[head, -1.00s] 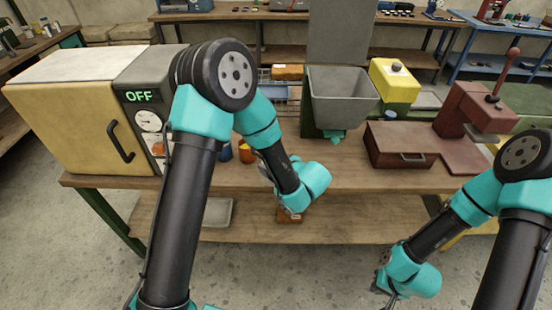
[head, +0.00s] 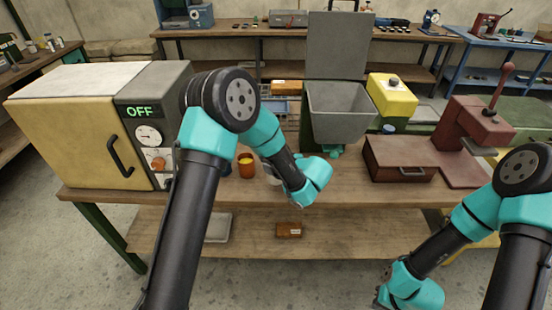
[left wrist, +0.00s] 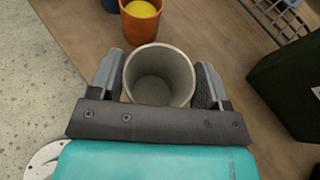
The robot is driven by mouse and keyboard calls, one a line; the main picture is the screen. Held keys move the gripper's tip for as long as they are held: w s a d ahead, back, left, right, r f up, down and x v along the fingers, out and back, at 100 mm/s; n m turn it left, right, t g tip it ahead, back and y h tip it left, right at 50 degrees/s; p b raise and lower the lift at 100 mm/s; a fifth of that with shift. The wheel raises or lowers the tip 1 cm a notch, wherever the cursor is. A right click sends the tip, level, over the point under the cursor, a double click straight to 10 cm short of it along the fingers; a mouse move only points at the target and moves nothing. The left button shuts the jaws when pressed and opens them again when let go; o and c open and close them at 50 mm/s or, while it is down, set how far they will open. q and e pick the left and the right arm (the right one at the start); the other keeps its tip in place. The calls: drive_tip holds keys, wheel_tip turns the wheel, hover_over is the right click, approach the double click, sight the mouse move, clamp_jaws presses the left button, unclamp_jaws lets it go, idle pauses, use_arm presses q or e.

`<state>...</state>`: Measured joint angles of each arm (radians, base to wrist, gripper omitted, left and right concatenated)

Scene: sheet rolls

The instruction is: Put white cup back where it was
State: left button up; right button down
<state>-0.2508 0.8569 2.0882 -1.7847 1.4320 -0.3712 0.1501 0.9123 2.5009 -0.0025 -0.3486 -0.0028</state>
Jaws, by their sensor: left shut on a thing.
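The white cup (left wrist: 160,88) is in the left wrist view, seen from above into its empty, greyish inside. My left gripper (left wrist: 160,72) is shut on it, with one finger on each side of its wall. In the head view the cup is a small pale patch (head: 272,178) at the bench front, mostly hidden by my left arm. I cannot tell whether its base touches the bench. My right gripper (head: 384,300) is low at the right, in front of the bench; its fingers are too small and dark to read.
An orange cup with yellow contents (head: 246,168) stands left of the white cup; it also shows in the left wrist view (left wrist: 141,24). A blue cup is partly hidden beside it. The oven (head: 80,125) is left, the grey hopper (head: 338,105) right, a wire rack behind.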

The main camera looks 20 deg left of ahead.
use_arm(q)
drive_tip(key=w+a, duration=0.2)
drive_tip(key=w, duration=0.5)
drive_tip(key=shift+f, duration=0.35)
drive_tip(key=shift+w+a+f, duration=0.1)
drive_tip(key=shift+w+f, duration=0.1)
drive_tip(key=shift+f, duration=0.7)
drive_tip(key=shift+w+f, duration=0.15)
drive_tip(key=shift+f, duration=0.75)
drive_tip(key=o, duration=0.9)
drive_tip(key=shift+f, duration=0.15)
drive_tip(key=shift+o, duration=0.2)
